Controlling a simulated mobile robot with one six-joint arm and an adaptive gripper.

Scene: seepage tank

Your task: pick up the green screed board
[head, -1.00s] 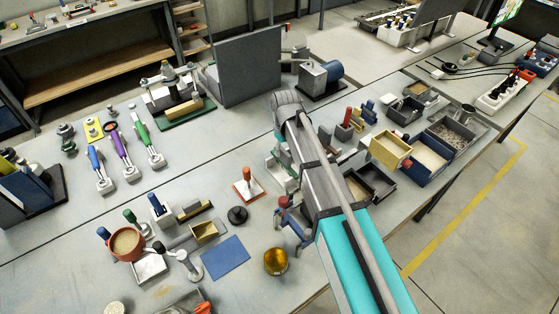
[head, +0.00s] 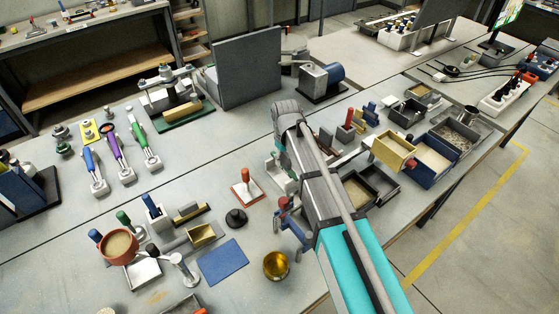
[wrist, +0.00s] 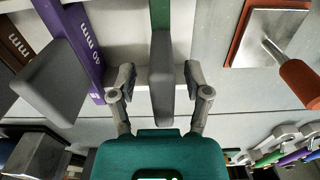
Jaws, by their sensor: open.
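The green screed board (wrist: 160,16) shows in the wrist view as a narrow green strip at top centre, with a grey grip block (wrist: 161,75) at its near end. My gripper (wrist: 160,80) is open, with one finger on each side of the grey block. Gaps show between the block and both fingertips; whether either finger touches it lower down I cannot tell. In the head view, my arm hides the gripper's fingers and most of what lies under them.
A purple marked board (wrist: 75,40) with its own grey block stands close left of my gripper, and a brown one (wrist: 14,50) lies beyond. An orange-edged plate with a handle (wrist: 262,35) is to the right.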

